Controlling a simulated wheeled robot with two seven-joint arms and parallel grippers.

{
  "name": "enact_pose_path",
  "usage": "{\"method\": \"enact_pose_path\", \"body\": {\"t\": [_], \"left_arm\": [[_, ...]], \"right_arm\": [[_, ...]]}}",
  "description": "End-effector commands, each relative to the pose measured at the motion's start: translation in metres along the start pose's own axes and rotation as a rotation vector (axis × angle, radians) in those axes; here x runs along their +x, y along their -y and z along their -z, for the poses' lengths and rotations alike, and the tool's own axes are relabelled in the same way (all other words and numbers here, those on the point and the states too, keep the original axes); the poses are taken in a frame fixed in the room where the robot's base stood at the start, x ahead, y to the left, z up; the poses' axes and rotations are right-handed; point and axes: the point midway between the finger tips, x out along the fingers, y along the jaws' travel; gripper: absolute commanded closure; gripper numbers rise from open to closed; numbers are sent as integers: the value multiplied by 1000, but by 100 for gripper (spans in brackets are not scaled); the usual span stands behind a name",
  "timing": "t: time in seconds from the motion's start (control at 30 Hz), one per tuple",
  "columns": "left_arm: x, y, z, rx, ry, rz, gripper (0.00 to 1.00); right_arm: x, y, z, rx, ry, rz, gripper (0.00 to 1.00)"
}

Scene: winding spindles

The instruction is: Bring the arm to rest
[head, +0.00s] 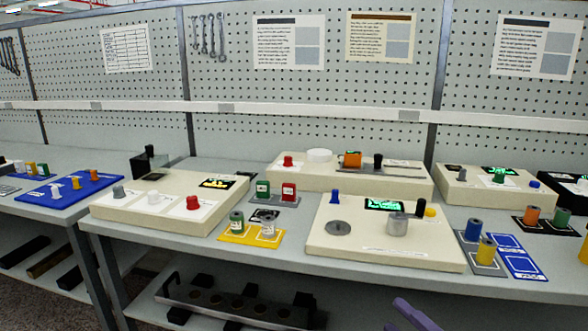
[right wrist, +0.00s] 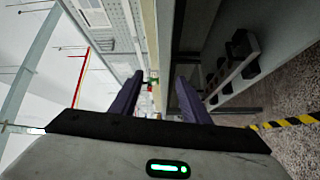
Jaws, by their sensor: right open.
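My right gripper (head: 412,314) shows as purple finger parts at the bottom edge of the head view, below and in front of the bench edge. In the right wrist view the two purple fingers of the right gripper (right wrist: 158,88) stand apart with nothing between them, so it is open and empty. The bench lies beyond the fingertips there. My left gripper is in neither view. The nearest bench device is a cream box (head: 350,246) with a grey cylinder (head: 397,224), a grey disc and a lit green display. It stands apart from the gripper.
A yellow mat (head: 237,236) holds a green and a grey spool. A grey tray (head: 472,258) and blue mat (head: 520,263) lie to the right, with spools nearby. More cream boxes (head: 130,216) stand on the bench. A lower shelf (head: 150,312) holds dark parts. The space before the bench looks free.

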Motion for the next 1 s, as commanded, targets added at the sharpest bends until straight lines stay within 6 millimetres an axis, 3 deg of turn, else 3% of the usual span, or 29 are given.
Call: {"method": "enact_pose_path", "body": {"t": [0.03, 0.2, 0.3, 0.4, 0.6, 1.0], "left_arm": [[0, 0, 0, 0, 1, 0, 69], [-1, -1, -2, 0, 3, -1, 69], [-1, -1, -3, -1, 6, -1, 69], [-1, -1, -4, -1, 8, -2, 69], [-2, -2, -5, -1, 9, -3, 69], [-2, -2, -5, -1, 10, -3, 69]], "right_arm": [[-19, 41, 5, 233, 99, 39, 58], [-84, 150, 22, 812, 406, 170, 58], [-125, 202, 46, 1075, 564, 248, 58], [-160, 239, 72, 1273, 688, 311, 58], [-196, 272, 106, 1477, 820, 381, 58], [-200, 275, 109, 1496, 833, 390, 58]]}}
